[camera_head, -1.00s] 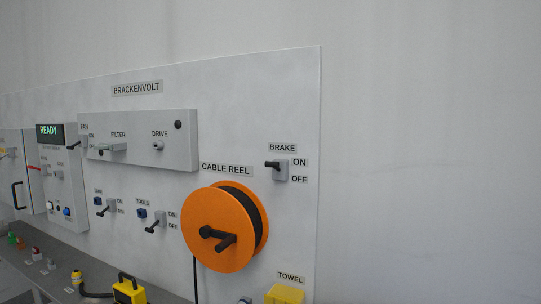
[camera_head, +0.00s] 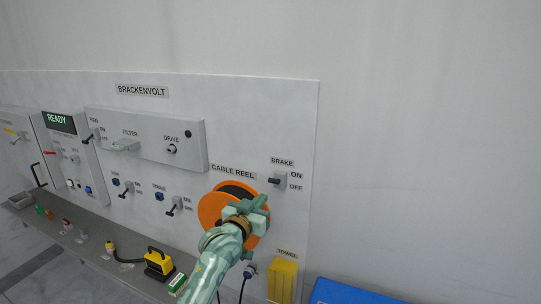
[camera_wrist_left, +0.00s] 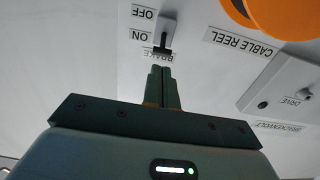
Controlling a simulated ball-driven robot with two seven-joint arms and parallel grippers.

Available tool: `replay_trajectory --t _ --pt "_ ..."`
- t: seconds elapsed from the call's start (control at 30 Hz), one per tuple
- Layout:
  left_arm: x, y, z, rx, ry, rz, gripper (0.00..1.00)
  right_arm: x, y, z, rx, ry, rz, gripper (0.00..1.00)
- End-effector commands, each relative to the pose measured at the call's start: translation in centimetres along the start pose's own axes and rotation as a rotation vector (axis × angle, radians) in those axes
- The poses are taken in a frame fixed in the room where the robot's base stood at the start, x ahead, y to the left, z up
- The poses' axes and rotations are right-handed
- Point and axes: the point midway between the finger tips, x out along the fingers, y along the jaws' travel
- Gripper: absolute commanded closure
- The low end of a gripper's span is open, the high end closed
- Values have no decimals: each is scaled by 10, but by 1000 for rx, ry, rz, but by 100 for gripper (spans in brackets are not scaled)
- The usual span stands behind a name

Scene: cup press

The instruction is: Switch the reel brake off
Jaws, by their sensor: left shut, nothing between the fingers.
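The brake switch (camera_head: 281,179) is a small grey box with a black lever (camera_head: 274,180) on the upright panel, right of the cable reel. The lever is at the ON end, beside the ON label and away from OFF. In the left wrist view, which is upside down, the black lever (camera_wrist_left: 162,50) is just beyond my fingertips. My left gripper (camera_head: 262,203) is in front of the orange cable reel (camera_head: 212,205), below and left of the switch. Its fingers (camera_wrist_left: 162,74) are shut and empty. Whether they touch the lever I cannot tell.
My left arm hides part of the reel and its crank. A yellow towel box (camera_head: 283,279) is below the switch, and a blue object (camera_head: 345,292) is at the lower right. A shelf (camera_head: 90,248) with small items runs along the panel. The wall right of the panel is clear.

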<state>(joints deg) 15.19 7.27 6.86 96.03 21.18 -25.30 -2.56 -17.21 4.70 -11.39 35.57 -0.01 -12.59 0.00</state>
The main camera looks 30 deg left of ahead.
Motion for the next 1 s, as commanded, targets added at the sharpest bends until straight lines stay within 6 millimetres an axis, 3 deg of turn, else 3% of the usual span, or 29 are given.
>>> replay_trajectory --t 0.03,0.17,0.63,0.77,1.0 --pt "0 -2 -28 -2 31 -2 100 -11 0 -2 0 1 0 39" --pt "0 -5 -56 -7 74 -4 100 -16 0 -2 -1 1 0 39" --pt "7 -5 -57 -8 77 -4 100 -15 -2 -3 -1 1 -4 39" --pt "26 -5 -60 -8 78 -5 100 -17 -3 -3 -1 1 -4 39" --pt "77 -6 -63 -8 76 -5 100 -20 -2 -4 0 1 -4 39"
